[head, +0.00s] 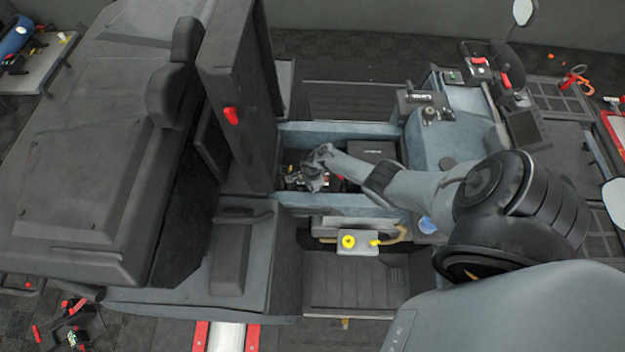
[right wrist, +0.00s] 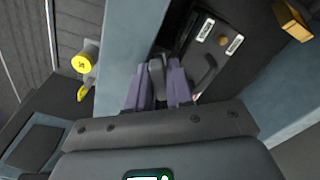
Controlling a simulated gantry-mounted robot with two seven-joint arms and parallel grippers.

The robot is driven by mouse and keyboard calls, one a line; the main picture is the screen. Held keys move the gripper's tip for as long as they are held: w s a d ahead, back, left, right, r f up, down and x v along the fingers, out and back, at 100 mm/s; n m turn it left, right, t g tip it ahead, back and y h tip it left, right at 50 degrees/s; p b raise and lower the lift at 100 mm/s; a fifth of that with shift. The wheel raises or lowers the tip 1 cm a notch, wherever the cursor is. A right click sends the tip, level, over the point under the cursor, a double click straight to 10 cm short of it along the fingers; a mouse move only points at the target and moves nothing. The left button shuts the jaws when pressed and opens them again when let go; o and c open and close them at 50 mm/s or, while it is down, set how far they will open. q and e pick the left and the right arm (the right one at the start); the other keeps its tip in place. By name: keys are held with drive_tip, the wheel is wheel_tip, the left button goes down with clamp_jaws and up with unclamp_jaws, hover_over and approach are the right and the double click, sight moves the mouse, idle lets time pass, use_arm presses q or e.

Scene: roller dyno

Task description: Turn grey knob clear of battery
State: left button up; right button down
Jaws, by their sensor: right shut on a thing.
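In the right wrist view my right gripper (right wrist: 158,82) has its two purple-grey fingers closed on the grey knob (right wrist: 156,68), which shows as a dark grey piece between them. Beside it lies a dark panel (right wrist: 222,58) with white labels, a small brown round part and a black curved handle; I cannot tell whether this is the battery. In the head view my right gripper (head: 318,170) reaches down into the open compartment, and it hides the knob there. A black box (head: 372,151) sits in the same compartment, right of the gripper. My left gripper is not in view.
Blue-grey walls (head: 340,131) frame the compartment. A raised dark cover (head: 238,90) with a red latch stands to its left. A white tank with a yellow cap (head: 348,241) is in front. A control panel (head: 432,112) is at the right.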

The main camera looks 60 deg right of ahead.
drive_tip(key=shift+r+m, duration=0.1)
drive_tip(key=shift+m, duration=0.3)
drive_tip(key=m+p, duration=0.1)
drive_tip(key=m, duration=0.1)
drive_tip(key=shift+a+m, duration=0.15)
drive_tip(key=shift+m, duration=1.35)
drive_tip(key=shift+m, duration=0.6)
